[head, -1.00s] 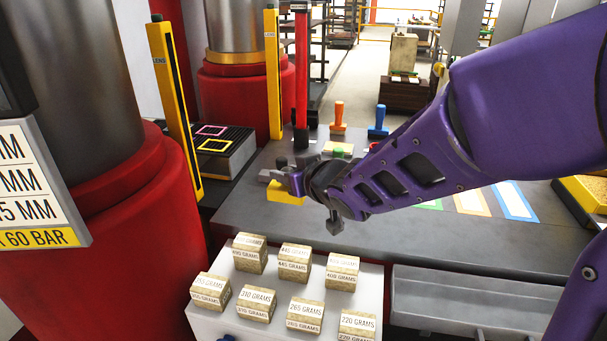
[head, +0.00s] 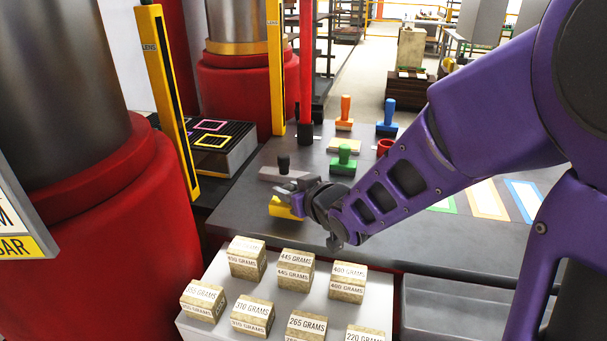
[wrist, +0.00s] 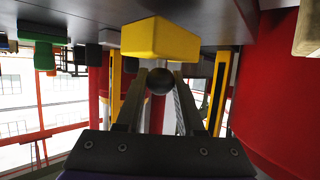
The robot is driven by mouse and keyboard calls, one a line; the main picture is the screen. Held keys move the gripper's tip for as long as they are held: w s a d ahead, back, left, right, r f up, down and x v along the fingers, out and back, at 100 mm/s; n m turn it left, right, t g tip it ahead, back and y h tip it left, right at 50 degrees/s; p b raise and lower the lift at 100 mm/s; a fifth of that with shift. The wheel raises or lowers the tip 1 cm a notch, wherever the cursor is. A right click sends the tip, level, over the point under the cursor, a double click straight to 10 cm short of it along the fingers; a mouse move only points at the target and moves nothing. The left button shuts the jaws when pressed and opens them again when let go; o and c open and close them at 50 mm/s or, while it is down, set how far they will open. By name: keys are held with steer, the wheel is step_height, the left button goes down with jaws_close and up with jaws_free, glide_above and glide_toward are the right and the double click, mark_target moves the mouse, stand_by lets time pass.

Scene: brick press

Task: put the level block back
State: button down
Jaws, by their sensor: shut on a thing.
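A yellow block (head: 284,208) is at the left part of the grey worktop (head: 300,229), below my gripper (head: 293,189) in the head view. In the wrist view, which shows the scene upside down, the yellow block (wrist: 160,39) is just beyond my fingertips. My gripper (wrist: 160,78) is shut on a dark round knob (wrist: 159,82) at the block. The block looks level. I cannot tell whether it touches the worktop or hangs slightly above it. The wrist partly hides its right side in the head view.
A grey bar with a dark knob (head: 269,173) lies close behind the block. Green (head: 343,160), orange (head: 344,113) and blue (head: 387,117) stamps stand further back. Several labelled gram blocks (head: 295,269) sit on a pale stand in front. A yellow post (head: 168,95) rises at left.

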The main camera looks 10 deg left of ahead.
steer(key=shift+f, duration=0.7)
steer(key=shift+f, duration=0.2)
steer(key=c, duration=0.5)
jaws_free()
